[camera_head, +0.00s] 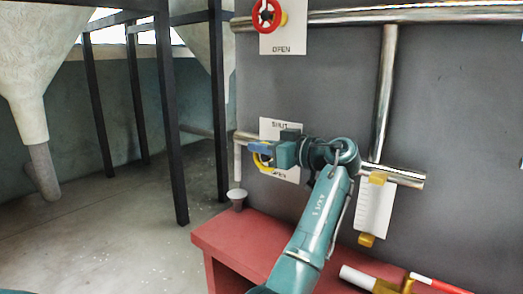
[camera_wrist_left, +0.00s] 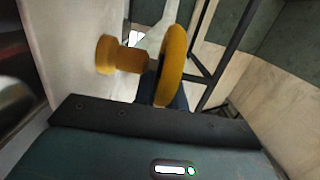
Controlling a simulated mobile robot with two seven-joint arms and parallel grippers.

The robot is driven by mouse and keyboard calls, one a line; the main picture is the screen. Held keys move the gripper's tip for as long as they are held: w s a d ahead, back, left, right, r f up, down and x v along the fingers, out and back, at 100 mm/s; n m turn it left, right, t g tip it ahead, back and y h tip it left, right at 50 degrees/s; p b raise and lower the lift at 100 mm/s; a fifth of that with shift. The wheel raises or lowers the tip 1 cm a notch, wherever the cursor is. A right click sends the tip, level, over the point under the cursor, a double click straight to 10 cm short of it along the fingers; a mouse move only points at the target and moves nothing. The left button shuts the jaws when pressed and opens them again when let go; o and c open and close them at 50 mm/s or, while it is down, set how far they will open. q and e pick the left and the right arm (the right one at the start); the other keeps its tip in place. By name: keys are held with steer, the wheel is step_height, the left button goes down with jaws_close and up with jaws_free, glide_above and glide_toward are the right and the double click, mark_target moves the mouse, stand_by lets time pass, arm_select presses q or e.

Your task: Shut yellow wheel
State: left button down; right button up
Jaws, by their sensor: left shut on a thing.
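The yellow wheel (camera_head: 259,161) is on the grey wall panel, in front of a white plate (camera_head: 290,173) marked SHUT at the top and OPEN at the bottom. My left gripper (camera_head: 260,147) is at the wheel's upper part, with its blue fingers shut on the rim. The gripper and wrist hide much of the wheel and plate. In the left wrist view the yellow wheel (camera_wrist_left: 173,62) shows edge-on, its hub stub to the left; the grip itself is partly hidden behind the gripper body. My right gripper is not in view.
A red wheel (camera_head: 267,15) is higher on the panel, above an OPEN label. Metal pipes (camera_head: 385,95) run along the panel. A small funnel (camera_head: 237,197) is below the wheel. A red bench (camera_head: 235,240) stands below my left arm. Dark posts (camera_head: 170,120) stand at left.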

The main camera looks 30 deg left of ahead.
arm_select(q)
steer(key=c, duration=1.4)
jaws_free()
steer(key=shift+c, duration=0.2)
steer(key=d, duration=0.7)
steer(key=shift+s+d+r, duration=0.25)
steer(key=shift+s+r, duration=0.05)
steer(key=shift+r, duration=0.05)
